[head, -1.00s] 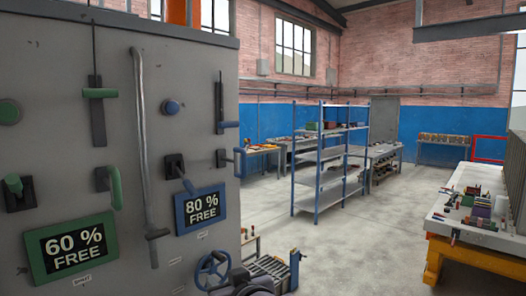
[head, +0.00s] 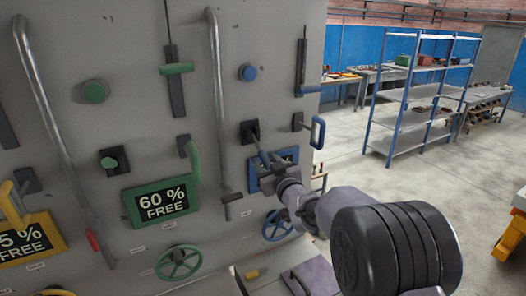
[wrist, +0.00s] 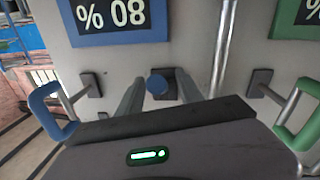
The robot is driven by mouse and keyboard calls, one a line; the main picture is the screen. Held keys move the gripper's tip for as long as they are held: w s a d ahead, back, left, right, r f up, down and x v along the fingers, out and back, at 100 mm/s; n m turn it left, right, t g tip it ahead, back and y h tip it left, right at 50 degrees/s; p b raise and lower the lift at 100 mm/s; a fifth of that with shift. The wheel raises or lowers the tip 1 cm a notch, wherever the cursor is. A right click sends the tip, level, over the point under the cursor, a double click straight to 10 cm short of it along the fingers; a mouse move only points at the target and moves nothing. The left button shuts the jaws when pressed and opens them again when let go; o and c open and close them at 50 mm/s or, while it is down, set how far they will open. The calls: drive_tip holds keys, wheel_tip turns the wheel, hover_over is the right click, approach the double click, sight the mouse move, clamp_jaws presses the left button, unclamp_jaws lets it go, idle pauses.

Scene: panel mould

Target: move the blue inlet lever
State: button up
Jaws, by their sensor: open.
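The blue lever shows in the wrist view as a round blue end (wrist: 157,86) in front of its dark square mount (wrist: 169,73). In the head view its dark mount (head: 250,131) sits above the blue "80 % FREE" display (head: 253,174), and my gripper partly hides the lever. My gripper (head: 271,160) is at the lever in the head view. In the wrist view my gripper (wrist: 158,78) is open, with a finger on either side of the blue end. I cannot tell whether either finger touches it.
A blue loop handle (head: 318,132) stands just right of the gripper. A blue slide handle (head: 308,89) and blue button (head: 248,72) are above, and a blue wheel (head: 277,225) is below. A vertical grey pipe (head: 219,110) runs left of the lever. Green controls lie further left.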

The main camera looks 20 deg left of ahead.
drive_tip(key=shift+x, duration=1.4)
drive_tip(key=shift+d, duration=0.1)
drive_tip(key=shift+c, duration=0.4)
clamp_jaws()
